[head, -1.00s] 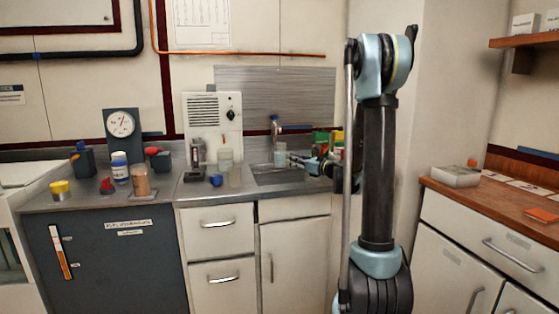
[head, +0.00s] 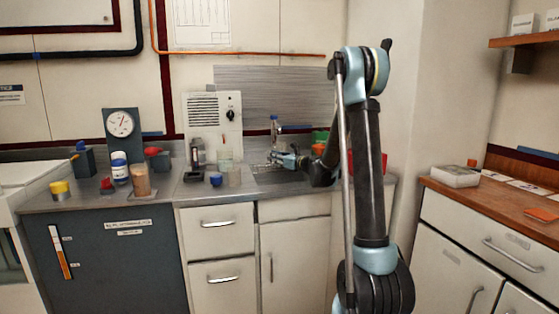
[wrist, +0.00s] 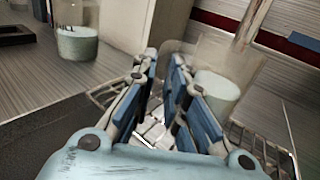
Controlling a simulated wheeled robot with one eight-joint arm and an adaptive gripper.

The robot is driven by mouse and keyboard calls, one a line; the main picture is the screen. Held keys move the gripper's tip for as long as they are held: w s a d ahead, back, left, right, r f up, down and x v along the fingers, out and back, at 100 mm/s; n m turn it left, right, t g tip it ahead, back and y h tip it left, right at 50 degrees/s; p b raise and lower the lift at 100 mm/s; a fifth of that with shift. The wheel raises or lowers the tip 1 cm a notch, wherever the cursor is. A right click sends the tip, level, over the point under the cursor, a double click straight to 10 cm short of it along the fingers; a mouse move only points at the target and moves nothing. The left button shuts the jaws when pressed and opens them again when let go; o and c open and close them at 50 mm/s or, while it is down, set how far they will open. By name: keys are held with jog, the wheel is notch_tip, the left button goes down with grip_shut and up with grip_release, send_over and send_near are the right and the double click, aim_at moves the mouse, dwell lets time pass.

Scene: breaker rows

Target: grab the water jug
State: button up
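My gripper (wrist: 164,62) is empty. Its two blue-padded fingers stand apart, with a gap through which the metal rack below shows. A clear jug (wrist: 218,88) with whitish contents stands just beyond and to the right of the right finger in the wrist view, partly covered by that finger. I cannot tell whether they touch. In the head view my gripper (head: 276,160) is over the sink area at the back of the counter, low and pointing left. The jug is hard to make out there, largely hidden by the gripper.
A beaker with pale contents (wrist: 77,42) stands at upper left; clear beakers (head: 226,160) and a blue cup (head: 216,180) stand left of the sink. A wire rack (wrist: 250,142) lies below the gripper. A red bin (head: 376,163) is behind my arm.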

aim_at(270, 149)
jog(key=shift+w+a, duration=0.25)
jog(key=shift+a, duration=0.05)
grip_shut()
jog(key=shift+r, duration=0.15)
jog(key=shift+r, duration=1.55)
jog(key=v, duration=1.8)
